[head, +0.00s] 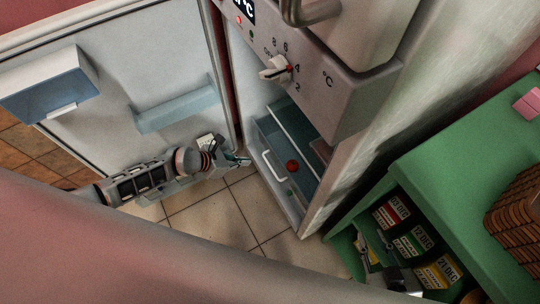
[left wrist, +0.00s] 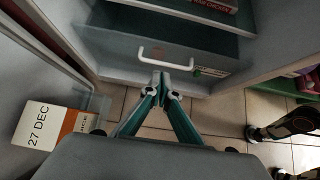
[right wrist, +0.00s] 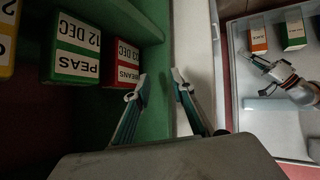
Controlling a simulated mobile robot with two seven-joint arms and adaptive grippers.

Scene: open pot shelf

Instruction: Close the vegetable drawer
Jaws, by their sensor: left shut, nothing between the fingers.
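The vegetable drawer (head: 262,150) is a clear bluish bin low in the fridge, with a white handle (head: 273,166) and a small red round item (head: 292,166) inside. In the left wrist view its clear front (left wrist: 115,48) and handle (left wrist: 165,58) are straight ahead. How far it sticks out is hard to tell. My left gripper (head: 243,160) is shut and empty. Its fingertips (left wrist: 160,82) are just in front of the handle; contact cannot be told. My right gripper (right wrist: 160,84) is open and empty beside the green shelf, away from the drawer.
The fridge door (head: 130,75) stands open at the left, with bins and a box marked 27 DEC (left wrist: 45,128). A green shelf unit (head: 440,170) with dated boxes (head: 412,241) stands at the right. Tiled floor (head: 225,215) lies clear below the fridge.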

